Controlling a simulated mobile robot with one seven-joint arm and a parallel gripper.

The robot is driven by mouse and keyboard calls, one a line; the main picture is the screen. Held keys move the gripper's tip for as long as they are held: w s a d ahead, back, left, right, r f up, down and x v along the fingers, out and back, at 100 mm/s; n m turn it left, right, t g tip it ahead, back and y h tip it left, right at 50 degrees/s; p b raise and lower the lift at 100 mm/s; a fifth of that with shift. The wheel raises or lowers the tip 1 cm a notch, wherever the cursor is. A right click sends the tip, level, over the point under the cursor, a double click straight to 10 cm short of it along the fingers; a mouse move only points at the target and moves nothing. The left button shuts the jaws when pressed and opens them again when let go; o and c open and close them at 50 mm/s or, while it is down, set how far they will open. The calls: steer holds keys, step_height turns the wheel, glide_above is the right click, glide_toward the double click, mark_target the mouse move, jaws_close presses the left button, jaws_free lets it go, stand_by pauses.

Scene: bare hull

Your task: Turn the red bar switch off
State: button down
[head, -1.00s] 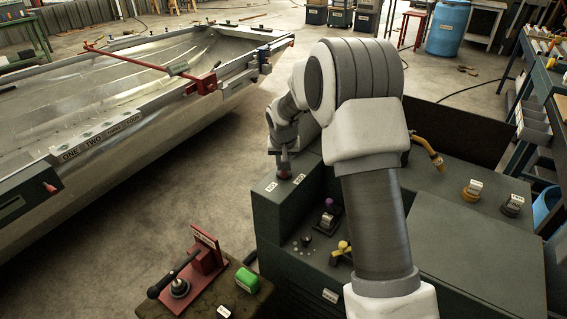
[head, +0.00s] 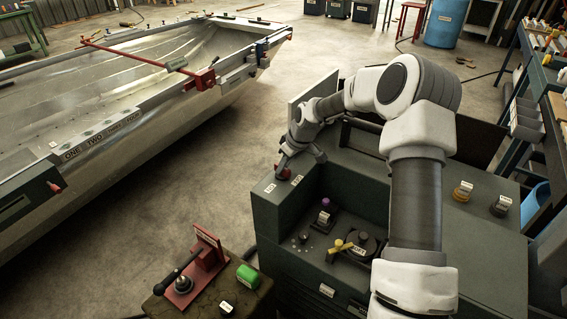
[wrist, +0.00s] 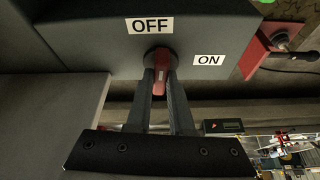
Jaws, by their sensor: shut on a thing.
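The red bar switch (wrist: 163,65) sits on the top face of the dark green console, between the two fingers of my gripper (wrist: 162,78). The fingers close around the red bar from either side. An OFF label (wrist: 150,25) lies above the knob in the wrist view, and an ON label (wrist: 209,60) lies to its right. The bar lies roughly upright in this view, nearly in line with the OFF label. In the head view my gripper (head: 283,163) reaches down at a tilt onto the switch (head: 283,173), which it partly hides.
The console (head: 285,215) also carries a purple knob (head: 326,203), a yellow handle (head: 340,246) and an amber knob (head: 463,190). A red lever stand (head: 200,265) and a green block (head: 247,276) sit on a nearby bench. A metal hull (head: 120,110) lies to the left.

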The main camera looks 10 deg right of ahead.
steer(key=shift+n, duration=0.6)
steer(key=shift+g, duration=0.3)
steer(key=c, duration=0.8)
jaws_free()
steer(key=shift+d+r, duration=0.1)
steer(key=p+v, duration=0.1)
steer(key=v, duration=1.6)
steer(key=shift+d+p, duration=0.3)
steer(key=shift+s, duration=0.1)
